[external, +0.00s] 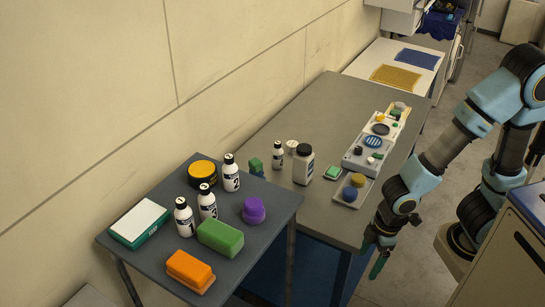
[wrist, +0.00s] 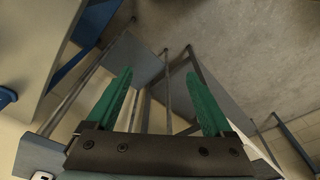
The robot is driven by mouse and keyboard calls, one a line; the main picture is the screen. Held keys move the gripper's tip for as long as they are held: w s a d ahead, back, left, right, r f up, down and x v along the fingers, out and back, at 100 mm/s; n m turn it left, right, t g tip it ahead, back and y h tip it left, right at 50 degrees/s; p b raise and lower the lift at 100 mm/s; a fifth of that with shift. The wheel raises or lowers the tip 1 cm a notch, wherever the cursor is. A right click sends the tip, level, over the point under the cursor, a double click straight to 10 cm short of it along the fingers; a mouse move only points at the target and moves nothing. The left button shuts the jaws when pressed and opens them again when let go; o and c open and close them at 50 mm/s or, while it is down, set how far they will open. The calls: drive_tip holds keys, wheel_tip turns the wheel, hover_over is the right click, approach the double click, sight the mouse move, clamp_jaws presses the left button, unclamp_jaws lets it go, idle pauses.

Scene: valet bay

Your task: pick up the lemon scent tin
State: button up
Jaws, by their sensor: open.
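No label reading lemon can be made out. A round mustard-yellow tin (external: 357,180) sits on a small pale tray (external: 338,195) at the right edge of the grey table, beside a round blue tin (external: 350,194). A larger amber-yellow round tin with a dark side (external: 202,171) stands on the dark near table, so which is the lemon one is not certain. My gripper (external: 372,262) hangs just off the grey table's right edge, nearer the camera than the small tray, fingers pointing down. In the wrist view my gripper (wrist: 158,74) is open and empty; no tin shows there.
The grey table (external: 262,128) also carries a white bottle (external: 303,165), a small labelled bottle (external: 278,156) and a long white tray (external: 352,163) of small items. The dark table (external: 150,262) holds bottles, a purple tub (external: 253,210) and boxes. Table legs (wrist: 167,92) and floor show in the wrist view.

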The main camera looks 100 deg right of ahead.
drive_tip(key=shift+o, duration=1.1)
drive_tip(key=shift+r, duration=0.1)
